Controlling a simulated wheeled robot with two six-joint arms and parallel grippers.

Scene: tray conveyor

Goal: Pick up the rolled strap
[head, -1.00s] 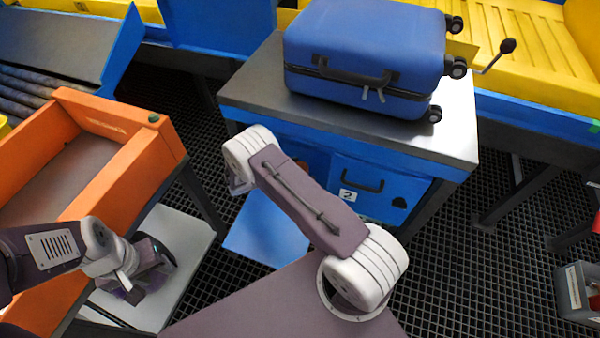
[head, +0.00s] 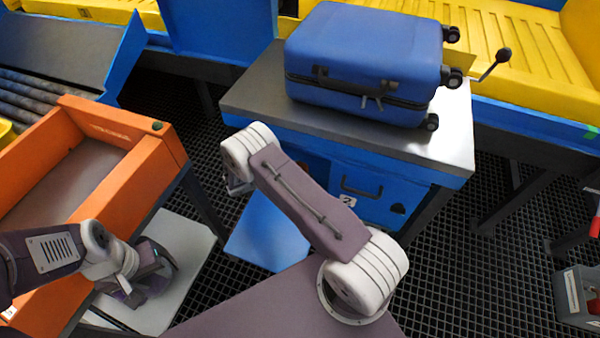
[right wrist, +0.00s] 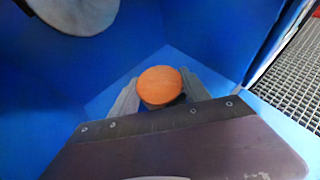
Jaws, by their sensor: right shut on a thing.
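The rolled strap is an orange round piece (right wrist: 160,86) in the right wrist view, low inside a blue-walled drawer (right wrist: 215,30). My right gripper (right wrist: 161,92) is shut on it, with one grey finger on each side. The strap's underside is hidden. In the head view the open blue drawer (head: 265,232) shows below the workbench, and my right arm covers part of it. My right gripper and the strap cannot be made out there. My left gripper (head: 152,278) is at the lower left, above a pale surface; its finger opening is unclear.
A blue suitcase (head: 365,55) lies on the metal-topped workbench (head: 250,92). An orange tray (head: 165,150) stands at left, close to my left arm. A round pale object (right wrist: 78,8) shows at the top of the right wrist view. A grey bin (head: 572,300) stands at lower right.

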